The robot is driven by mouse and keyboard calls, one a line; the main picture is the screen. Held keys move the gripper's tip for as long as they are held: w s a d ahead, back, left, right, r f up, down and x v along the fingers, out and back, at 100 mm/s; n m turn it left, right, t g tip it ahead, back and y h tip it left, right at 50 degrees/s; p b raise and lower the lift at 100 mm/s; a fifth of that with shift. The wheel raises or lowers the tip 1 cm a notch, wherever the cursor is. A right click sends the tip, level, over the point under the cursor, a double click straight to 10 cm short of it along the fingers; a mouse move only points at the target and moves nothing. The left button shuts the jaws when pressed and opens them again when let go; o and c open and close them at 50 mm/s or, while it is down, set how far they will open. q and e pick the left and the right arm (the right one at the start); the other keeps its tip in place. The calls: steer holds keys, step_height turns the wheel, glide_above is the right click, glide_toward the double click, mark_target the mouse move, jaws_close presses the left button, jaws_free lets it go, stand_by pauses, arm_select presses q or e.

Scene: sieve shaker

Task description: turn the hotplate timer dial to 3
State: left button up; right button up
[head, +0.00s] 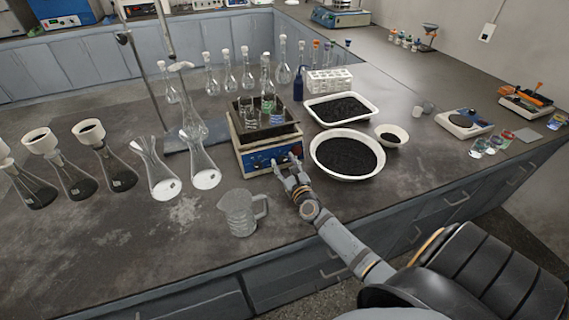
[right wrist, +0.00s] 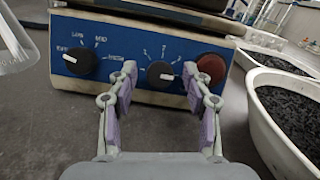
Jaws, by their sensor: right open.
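The hotplate (head: 262,157) is a box with a blue front panel on the bench, with a dark tray of glassware on top. In the right wrist view its panel (right wrist: 125,45) carries a black dial with a number scale (right wrist: 160,73), its white mark pointing to the right. A second black dial (right wrist: 80,58), marked with words such as LOW and MED, is left of it. My right gripper (head: 290,169) is open in front of the panel; in the wrist view its fingers (right wrist: 160,88) stand either side of the number dial. I cannot tell whether they touch it. My left gripper is out of view.
A red round knob or button (right wrist: 211,68) sits close to the right finger. A white bowl of black grains (head: 347,172) stands right of the hotplate, a clear jug (head: 239,214) in front left. Glass flasks (head: 160,183) stand to the left.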

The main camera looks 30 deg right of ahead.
steer(key=shift+c, duration=0.4)
jaws_close()
steer(key=shift+n, duration=0.3)
steer(key=n+y, duration=0.1)
steer(key=n, duration=0.1)
steer(key=n+y+b, duration=0.1)
steer(key=n, duration=0.1)
steer(key=shift+d+n+y, duration=0.1)
steer(key=shift+n+y, duration=0.2)
steer(key=shift+d+r+n+g+y+b, duration=0.15)
steer(key=shift+n+y, duration=0.3)
steer(key=shift+n, duration=0.9)
steer(key=shift+a+f+n+g+y+b, duration=0.1)
steer(key=shift+n+g+y+b, duration=0.25)
steer(key=shift+n, duration=1)
